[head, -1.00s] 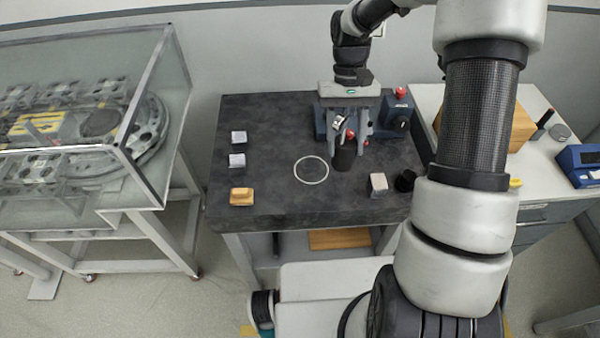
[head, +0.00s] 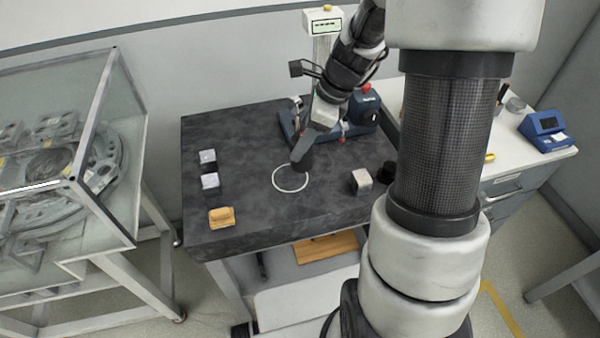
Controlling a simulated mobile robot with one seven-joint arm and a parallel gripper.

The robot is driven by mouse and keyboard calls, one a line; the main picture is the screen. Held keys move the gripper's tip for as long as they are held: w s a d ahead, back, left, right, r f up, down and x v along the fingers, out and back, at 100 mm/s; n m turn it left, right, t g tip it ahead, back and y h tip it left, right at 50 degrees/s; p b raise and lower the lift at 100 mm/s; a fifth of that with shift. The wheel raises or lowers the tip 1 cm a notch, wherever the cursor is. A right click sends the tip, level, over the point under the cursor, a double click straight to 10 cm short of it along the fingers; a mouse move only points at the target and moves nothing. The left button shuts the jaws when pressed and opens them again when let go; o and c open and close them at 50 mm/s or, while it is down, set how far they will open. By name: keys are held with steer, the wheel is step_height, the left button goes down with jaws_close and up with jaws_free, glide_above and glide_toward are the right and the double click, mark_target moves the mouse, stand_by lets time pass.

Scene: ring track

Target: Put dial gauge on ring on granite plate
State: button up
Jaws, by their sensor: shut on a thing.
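The granite plate (head: 240,150) is a dark slab on a stand in the middle of the head view. A thin white ring (head: 276,188) lies flat on its bare middle. My gripper (head: 314,128) reaches down from above, tilted, and is shut on a dark, roughly cylindrical piece (head: 302,155), which appears to be the dial gauge. No dial face shows on it. Its lower end overlaps the ring's upper right edge in the picture. I cannot tell whether it touches the plate or hangs just above it.
Small light blocks (head: 208,157) and a yellow block (head: 221,217) stand on the plate's left. A pale block (head: 361,181) and a black cup (head: 389,171) stand on the right. A blue-based instrument (head: 363,108) with a display (head: 323,24) stands behind my gripper.

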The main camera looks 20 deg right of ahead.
mark_target(301, 163)
step_height(301, 163, down, 7)
steer(key=shift+f+b, duration=0.2)
steer(key=shift+b, duration=0.35)
steer(key=shift+f, duration=0.15)
steer(key=o, duration=1.4)
